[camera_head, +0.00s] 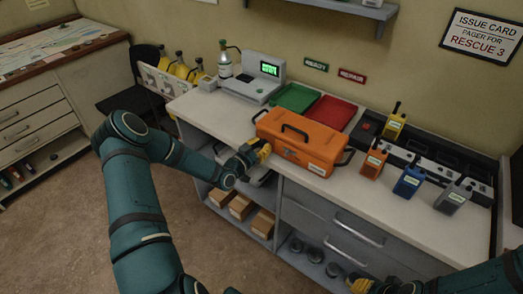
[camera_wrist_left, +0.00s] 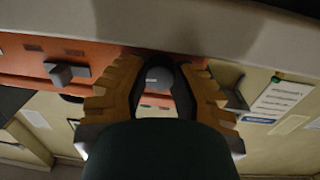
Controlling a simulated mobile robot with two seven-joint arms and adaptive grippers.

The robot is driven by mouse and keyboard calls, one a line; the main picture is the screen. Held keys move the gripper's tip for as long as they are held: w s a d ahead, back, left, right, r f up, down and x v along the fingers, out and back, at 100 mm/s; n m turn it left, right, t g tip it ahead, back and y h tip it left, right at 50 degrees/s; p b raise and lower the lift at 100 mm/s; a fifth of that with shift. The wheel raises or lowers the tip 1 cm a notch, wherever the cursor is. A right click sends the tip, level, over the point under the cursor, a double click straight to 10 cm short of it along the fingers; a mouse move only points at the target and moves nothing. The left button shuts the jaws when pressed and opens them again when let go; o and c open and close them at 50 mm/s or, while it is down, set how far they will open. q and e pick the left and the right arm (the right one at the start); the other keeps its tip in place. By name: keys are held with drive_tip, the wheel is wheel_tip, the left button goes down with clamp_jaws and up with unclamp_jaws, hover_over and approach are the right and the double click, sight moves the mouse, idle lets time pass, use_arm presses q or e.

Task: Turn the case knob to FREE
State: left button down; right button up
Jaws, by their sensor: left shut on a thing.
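The orange case (camera_head: 305,138) with a dark top handle lies on the white counter. My left gripper (camera_head: 264,150) is at the left end of its front face. In the left wrist view its yellow fingers are closed around the round dark case knob (camera_wrist_left: 158,77), which sits on the orange front. The fingers hide the knob's sides, and I cannot read its markings or setting. A grey latch block (camera_wrist_left: 66,73) shows on the same face, apart from the fingers. My right gripper (camera_head: 375,285) is low at the bottom edge, mostly cut off, so its jaw state is unclear.
A green tray (camera_head: 293,97) and a red tray (camera_head: 333,112) lie behind the case. An orange radio (camera_head: 374,158), a blue radio (camera_head: 408,181) and a grey radio (camera_head: 453,197) stand to its right. Cardboard boxes (camera_head: 240,207) sit on the shelf below. Counter's front right is clear.

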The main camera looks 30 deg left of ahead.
use_arm(q)
drive_tip(key=shift+m+b, duration=0.5)
drive_tip(key=shift+m, duration=0.1)
drive_tip(key=shift+m+b, duration=0.4)
drive_tip(key=shift+b, duration=0.05)
drive_tip(key=c, duration=0.7)
unclamp_jaws()
drive_tip(key=s+a, duration=0.1)
drive_tip(key=s, duration=1.1)
drive_tip(key=shift+a+r, duration=0.2)
drive_tip(key=shift+a, duration=0.1)
